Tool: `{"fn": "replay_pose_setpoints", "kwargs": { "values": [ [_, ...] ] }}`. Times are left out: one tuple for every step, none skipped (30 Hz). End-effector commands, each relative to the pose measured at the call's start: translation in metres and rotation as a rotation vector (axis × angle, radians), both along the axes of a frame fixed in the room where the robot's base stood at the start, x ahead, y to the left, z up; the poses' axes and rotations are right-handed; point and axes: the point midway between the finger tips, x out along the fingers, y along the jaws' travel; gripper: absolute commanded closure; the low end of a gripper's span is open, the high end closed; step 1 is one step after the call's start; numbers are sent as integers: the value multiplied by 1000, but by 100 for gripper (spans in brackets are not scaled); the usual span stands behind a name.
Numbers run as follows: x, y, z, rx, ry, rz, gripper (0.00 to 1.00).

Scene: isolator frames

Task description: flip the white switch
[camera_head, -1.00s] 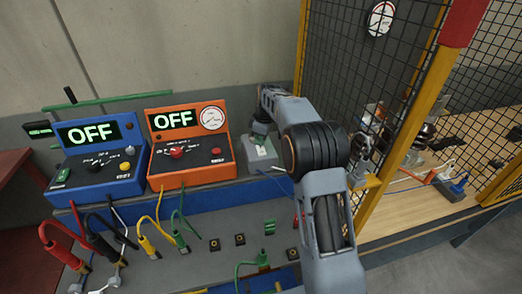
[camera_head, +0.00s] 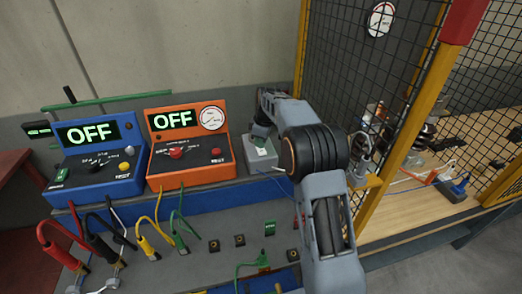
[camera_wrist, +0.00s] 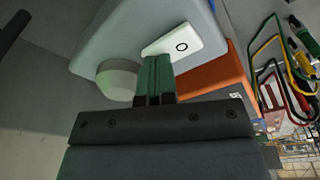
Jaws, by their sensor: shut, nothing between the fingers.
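The white switch (camera_wrist: 180,44) is a pale rocker plate with a dark ring mark on one end. It sits on the face of a light grey box (camera_wrist: 110,35). In the head view the switch (camera_head: 262,152) shows small on top of the grey box (camera_head: 268,163), right of the orange unit. My gripper (camera_wrist: 155,62) is shut and empty, its green fingertips at the edge of the switch. I cannot tell whether they touch it. In the head view my gripper (camera_head: 261,132) is just above the box, partly hidden by my arm.
An orange unit (camera_head: 190,160) and a blue unit (camera_head: 95,175), both reading OFF, stand to the left. Cables and plugs (camera_head: 155,240) crowd the front panel. A yellow-framed mesh fence (camera_head: 400,120) stands close on the right. A rounded grey knob (camera_wrist: 117,80) is beside my fingers.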

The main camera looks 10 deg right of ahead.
Motion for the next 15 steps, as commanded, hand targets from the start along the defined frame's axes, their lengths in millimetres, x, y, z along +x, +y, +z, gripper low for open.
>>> {"fn": "replay_pose_setpoints", "kwargs": {
  "values": [
    [-1, 0, -3, -1, 9, 0, 100],
    [-1, 0, -3, -1, 9, 0, 100],
    [-1, 0, -2, 0, 9, 0, 100],
    [-1, 0, -1, 0, 9, 0, 100],
    [-1, 0, 1, 0, 9, 0, 100],
    [-1, 0, 3, 0, 9, 0, 100],
    [-1, 0, 5, -1, 9, 0, 100],
    [-1, 0, 8, -1, 9, 0, 100],
    [-1, 0, 11, 0, 7, 0, 100],
    [-1, 0, 14, 0, 7, 0, 100],
    [-1, 0, 16, 0, 7, 0, 100],
    [-1, 0, 20, -1, 6, 0, 100],
    [-1, 0, 23, 0, 6, 0, 100],
    [-1, 0, 26, 0, 6, 0, 100],
    [-1, 0, 29, 0, 6, 0, 100]
  ]
}}
